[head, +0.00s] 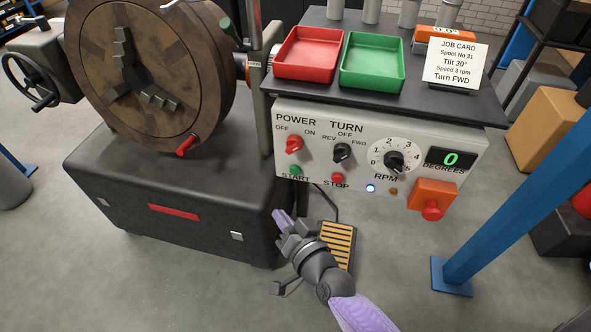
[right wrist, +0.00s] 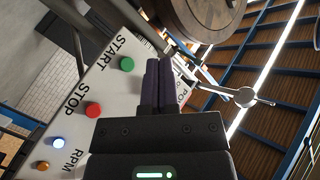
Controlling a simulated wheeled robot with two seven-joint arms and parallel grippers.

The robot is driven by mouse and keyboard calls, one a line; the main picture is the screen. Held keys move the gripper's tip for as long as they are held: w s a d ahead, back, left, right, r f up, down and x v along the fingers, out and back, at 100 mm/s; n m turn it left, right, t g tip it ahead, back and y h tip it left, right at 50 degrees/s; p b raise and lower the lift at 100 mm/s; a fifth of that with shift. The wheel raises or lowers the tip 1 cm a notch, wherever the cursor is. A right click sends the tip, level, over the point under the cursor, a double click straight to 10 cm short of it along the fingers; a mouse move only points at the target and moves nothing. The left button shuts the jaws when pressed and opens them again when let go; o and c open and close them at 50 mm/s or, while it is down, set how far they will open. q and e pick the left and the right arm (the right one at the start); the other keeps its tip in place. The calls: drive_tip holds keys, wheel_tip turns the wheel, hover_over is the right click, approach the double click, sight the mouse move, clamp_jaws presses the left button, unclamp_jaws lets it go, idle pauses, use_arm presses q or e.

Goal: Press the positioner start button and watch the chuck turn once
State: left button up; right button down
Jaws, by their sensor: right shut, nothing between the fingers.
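The green START button (head: 295,171) is at the lower left of the grey control panel (head: 440,190). It also shows in the right wrist view (right wrist: 127,64), left of my fingertips. The round brown chuck (head: 140,55) with dark stepped jaws stands on the black positioner base at the left. My right gripper (head: 279,218) is shut and empty, just below and left of the START button, apart from it in the head view. The right wrist view shows its dark fingers (right wrist: 157,75) together. My left gripper is not in view.
The red STOP button (head: 337,180) is right of START. A blue-white lamp (head: 371,188) is lit, and the degrees display (head: 451,159) reads 0. A red emergency button (head: 432,210) sits at the panel's right. A pedal (head: 339,243) lies on the floor behind my right arm.

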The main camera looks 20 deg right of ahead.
sight(295, 170)
drive_tip(key=w+d+b, duration=0.3)
drive_tip(key=w+d, duration=0.2)
drive_tip(key=w, duration=0.2)
drive_tip(key=shift+w, duration=0.15)
idle(1.1)
drive_tip(key=shift+b, duration=0.3)
idle(0.7)
drive_tip(key=shift+w+d, duration=0.25)
drive_tip(key=shift+w, duration=0.1)
